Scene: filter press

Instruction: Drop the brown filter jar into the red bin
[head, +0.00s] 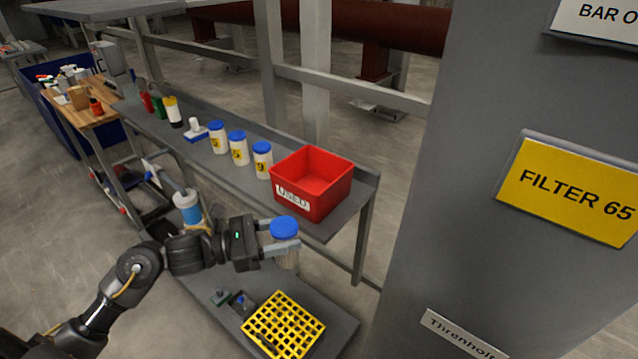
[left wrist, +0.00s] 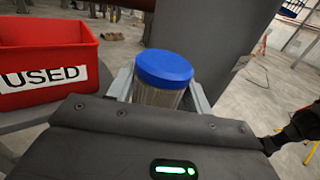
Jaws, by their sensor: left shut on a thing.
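The red bin (head: 333,193) labelled USED stands at the right end of the grey shelf in the head view. It also shows at the left of the left wrist view (left wrist: 40,38). My left gripper (head: 281,240) is shut around a jar with a blue lid (head: 285,227) and a dull grey-brown body. The jar is upright, in front of the bin and lower than its rim, outside it. In the left wrist view the jar (left wrist: 163,72) sits between both fingers, right of the bin. The bin's floor is hidden. My right gripper is not in view.
Three white jars with blue lids and yellow labels (head: 239,150) stand left of the bin on the grey shelf (head: 345,222). A yellow grid crate (head: 284,325) lies on the lower shelf. A grey panel with a FILTER 65 sign (head: 575,190) stands at right.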

